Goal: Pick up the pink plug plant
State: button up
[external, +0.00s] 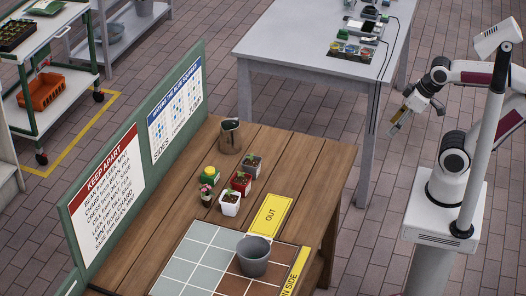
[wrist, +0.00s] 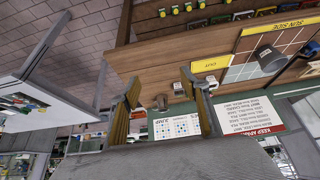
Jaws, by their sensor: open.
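A small plant with a pinkish top (external: 206,190) stands on the wooden bench in the external view, at the left of a group of small pots and in front of a green and yellow item (external: 208,173). It is the only pink plant I can make out, and I cannot pick it out in the wrist view. My gripper (external: 396,123) is raised at the right, well away from the bench. In the wrist view my gripper (wrist: 160,78) has its two fingers spread apart with nothing between them.
Near the plant stand a white pot (external: 230,204), a red pot (external: 240,183), a grey pot (external: 253,163) and a dark can (external: 230,136). A larger grey pot (external: 254,256) stands on the tile grid (external: 195,255). A sign board (external: 108,190) edges the bench. A white table (external: 290,50) stands behind.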

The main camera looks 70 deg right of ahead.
jog(key=shift+w, duration=0.15)
jog(key=w+a+r+t, duration=0.2)
jog(key=w, duration=1.4)
jog(key=n+t+y, duration=0.4)
send_over(227, 191)
jog(key=s+d, duration=0.2)
jog(key=d, duration=0.3)
jog(key=f, duration=1.7)
jog(key=shift+s+a+f, duration=0.1)
jog(key=shift+a, duration=0.1)
jog(key=shift+y, duration=0.4)
jog(key=a+f, duration=0.1)
jog(key=f, duration=0.1)
jog(key=w+a+f, duration=0.1)
jog(key=a+f, duration=0.1)
jog(key=w+a+f, duration=0.1)
jog(key=f, duration=0.1)
jog(key=shift+w+a+f, duration=0.1)
jog(key=shift+w+a, duration=0.05)
jog(key=shift+n, duration=0.3)
jog(key=shift+x, duration=1.3)
jog(key=shift+w, duration=0.1)
